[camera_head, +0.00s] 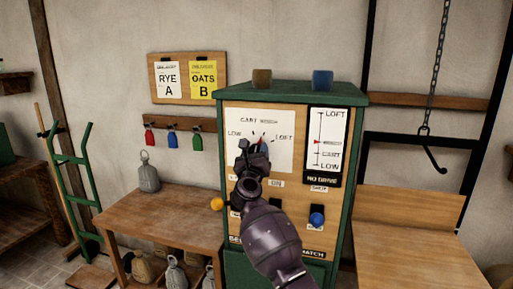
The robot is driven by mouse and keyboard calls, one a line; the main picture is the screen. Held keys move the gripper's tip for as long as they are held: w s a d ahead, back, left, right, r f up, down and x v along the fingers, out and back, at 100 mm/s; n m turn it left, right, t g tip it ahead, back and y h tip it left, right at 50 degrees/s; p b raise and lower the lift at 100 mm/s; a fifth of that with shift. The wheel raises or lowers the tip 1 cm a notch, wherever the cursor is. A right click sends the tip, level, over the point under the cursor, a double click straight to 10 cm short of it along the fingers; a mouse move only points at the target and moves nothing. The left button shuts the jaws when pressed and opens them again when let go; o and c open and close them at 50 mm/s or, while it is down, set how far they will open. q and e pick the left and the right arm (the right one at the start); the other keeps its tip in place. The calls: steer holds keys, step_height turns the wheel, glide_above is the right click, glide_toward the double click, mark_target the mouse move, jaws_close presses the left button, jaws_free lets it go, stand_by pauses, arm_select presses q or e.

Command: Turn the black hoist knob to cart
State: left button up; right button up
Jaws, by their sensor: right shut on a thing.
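The hoist dial plate (280,122) is a white panel on the upper front of the green-framed cabinet. It reads LOW at left, CART at top and LOFT at right. My right gripper (252,148) is at the lower middle of this plate, shut on the black hoist knob, which the gripper hides almost wholly. A small red mark (263,141) shows just right of the fingers; I cannot tell the knob's exact setting. My left gripper is not in view.
A level gauge (326,140) has its red pointer between LOFT and CART. A blue knob (317,219) and an orange ball (217,204) stick out below. A wooden bench (165,214) stands left, a wooden table (405,250) right.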

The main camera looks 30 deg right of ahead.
steer(key=n+y+p, duration=0.1)
steer(key=n+p, duration=0.2)
steer(key=p, duration=0.2)
steer(key=shift+r+n+t+y, duration=0.15)
steer(key=shift+n+t+y, duration=0.25)
steer(key=shift+n+p, duration=0.35)
steer(key=shift+n, duration=0.15)
steer(key=shift+n+y+p, duration=0.3)
steer(key=shift+n+y, duration=0.1)
steer(key=shift+f+n+y, duration=0.2)
steer(key=shift+n+y, duration=0.2)
steer(key=shift+n, duration=0.5)
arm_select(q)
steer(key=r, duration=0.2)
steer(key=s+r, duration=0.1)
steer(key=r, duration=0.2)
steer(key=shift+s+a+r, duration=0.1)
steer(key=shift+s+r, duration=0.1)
arm_select(e)
steer(key=shift+n, duration=0.5)
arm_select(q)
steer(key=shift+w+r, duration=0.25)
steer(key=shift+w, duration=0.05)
arm_select(e)
steer(key=shift+n+y, duration=0.4)
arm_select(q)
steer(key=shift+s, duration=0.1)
arm_select(e)
steer(key=o, duration=0.9)
